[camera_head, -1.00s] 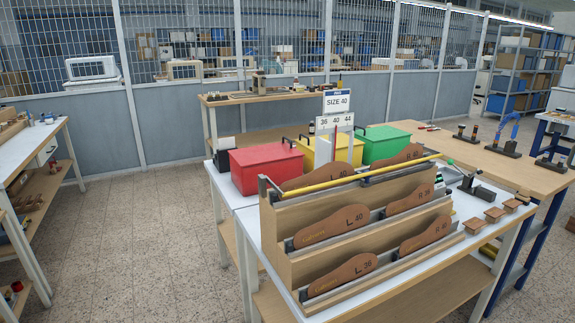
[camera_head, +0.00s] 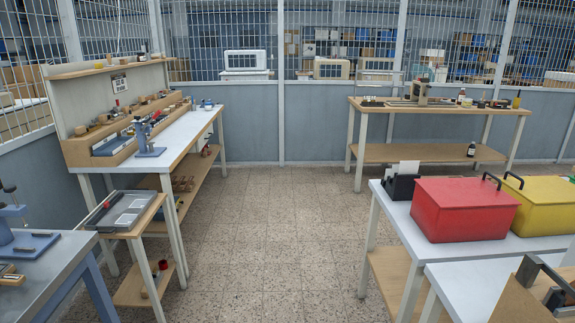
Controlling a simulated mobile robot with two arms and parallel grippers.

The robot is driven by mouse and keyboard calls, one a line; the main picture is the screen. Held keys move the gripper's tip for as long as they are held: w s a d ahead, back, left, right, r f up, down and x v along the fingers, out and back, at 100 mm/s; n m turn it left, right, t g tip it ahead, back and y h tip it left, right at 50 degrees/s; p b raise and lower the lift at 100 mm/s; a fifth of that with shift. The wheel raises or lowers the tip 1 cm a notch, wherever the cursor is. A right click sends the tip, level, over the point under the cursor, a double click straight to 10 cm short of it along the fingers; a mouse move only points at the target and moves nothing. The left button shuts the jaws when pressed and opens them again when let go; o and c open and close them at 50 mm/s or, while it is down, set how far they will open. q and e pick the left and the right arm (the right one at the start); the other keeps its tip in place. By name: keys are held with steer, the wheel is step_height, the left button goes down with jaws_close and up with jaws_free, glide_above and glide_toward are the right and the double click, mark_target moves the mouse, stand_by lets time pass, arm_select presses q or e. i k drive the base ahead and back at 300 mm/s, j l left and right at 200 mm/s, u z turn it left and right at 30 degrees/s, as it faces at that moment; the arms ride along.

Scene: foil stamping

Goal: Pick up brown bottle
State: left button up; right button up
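A small dark brown bottle (camera_head: 461,96) stands upright on top of the wooden table at the back right. Another dark bottle with a pale label (camera_head: 471,149) stands on that table's lower shelf. Both are small in the picture, so their exact colour is hard to tell. Neither of my grippers is in view.
A red box (camera_head: 465,210) and a yellow box (camera_head: 541,206) stand on a white table at right. A long workbench (camera_head: 185,135) and a small side table (camera_head: 127,212) stand at left. The tiled floor (camera_head: 262,235) between them is clear.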

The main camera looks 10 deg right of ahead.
mark_target(462, 95)
steer(key=i+z, duration=0.1)
steer(key=i, duration=0.6)
steer(key=i+j+z, duration=0.1)
steer(key=i, duration=0.55)
steer(key=i+j, duration=0.1)
steer(key=i, duration=2.35)
steer(key=i+l+z, duration=0.25)
steer(key=i, duration=0.25)
steer(key=i+z, duration=0.3)
steer(key=i, duration=0.15)
steer(key=i+j+z, duration=0.1)
steer(key=i+z, duration=0.15)
steer(key=i, duration=0.25)
steer(key=i+j+z, duration=0.25)
steer(key=i, duration=0.25)
steer(key=i+j+z, duration=0.15)
steer(key=i+z, duration=0.15)
steer(key=i, duration=0.15)
steer(key=i+l+z, duration=0.15)
steer(key=i+z, duration=0.2)
steer(key=i, duration=0.85)
steer(key=i+j+z, duration=0.15)
steer(key=i+z, duration=0.15)
steer(key=i, duration=0.9)
steer(key=i+l, duration=0.55)
steer(key=i+u, duration=0.05)
steer(key=i, duration=0.05)
